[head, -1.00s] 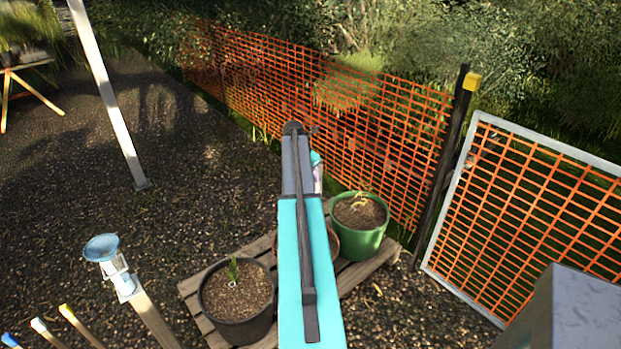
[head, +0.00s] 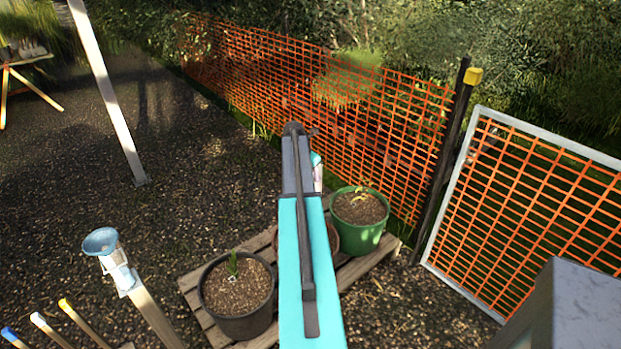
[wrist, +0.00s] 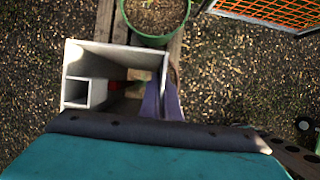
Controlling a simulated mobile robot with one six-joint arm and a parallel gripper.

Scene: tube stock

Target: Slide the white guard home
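The white guard (wrist: 112,50) shows in the wrist view as a hollow square tube seen end-on, with a smaller square channel at its left corner. Its far end is dark, with green, red and tan patches inside that I cannot make out. My gripper (wrist: 163,102) has lilac fingers on either side of the guard's right wall and appears shut on it. The guard stands over or beside the pallet's edge; I cannot tell how far down it reaches. In the head view my arm hides the guard, and only a bit of my gripper (head: 317,174) shows.
A black pot (head: 237,300), a green pot (head: 360,238) and a partly hidden terracotta pot stand on a wooden pallet (head: 372,268). Orange mesh fence (head: 330,110) and a mesh gate (head: 535,205) lie behind. A post with a blue funnel (head: 101,241) stands left.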

